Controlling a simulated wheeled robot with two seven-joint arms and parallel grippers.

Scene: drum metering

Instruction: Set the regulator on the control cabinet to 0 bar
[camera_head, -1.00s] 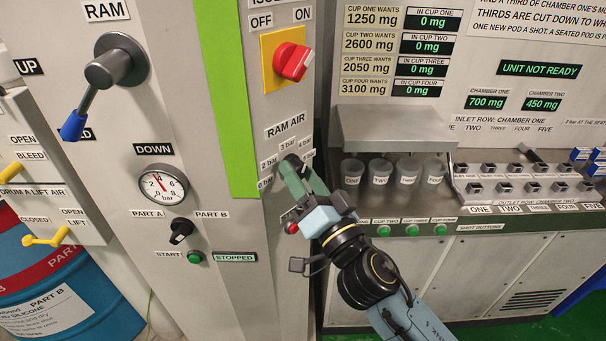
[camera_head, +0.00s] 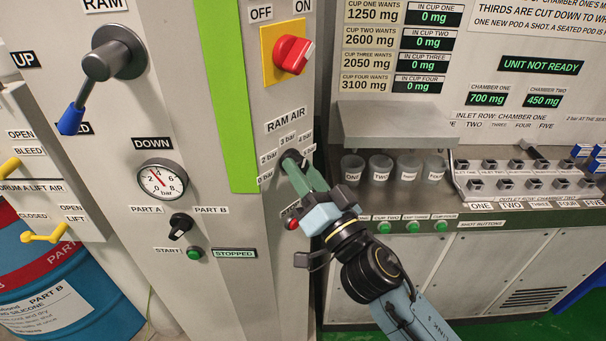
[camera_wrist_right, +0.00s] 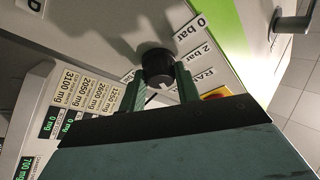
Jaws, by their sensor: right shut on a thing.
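The regulator is a round black knob (camera_wrist_right: 158,62) on the control cabinet (camera_head: 225,215), below the RAM AIR label (camera_head: 287,121). My right gripper (camera_wrist_right: 161,80) has its green fingers on both sides of the knob, shut on it. In the head view, my right gripper (camera_head: 293,164) covers most of the knob. Bar labels ring it; the 0 bar label (camera_wrist_right: 188,35) shows in the wrist view. A pale mark shows on the knob face, but I cannot tell which label it points to. My left gripper is not in view.
A red switch (camera_head: 293,54) sits above the regulator. A pressure gauge (camera_head: 161,181), a black selector (camera_head: 181,226) and a blue-tipped lever (camera_head: 85,95) are to the left. Cups (camera_head: 381,167) stand in the dispensing bay close to the right of my arm.

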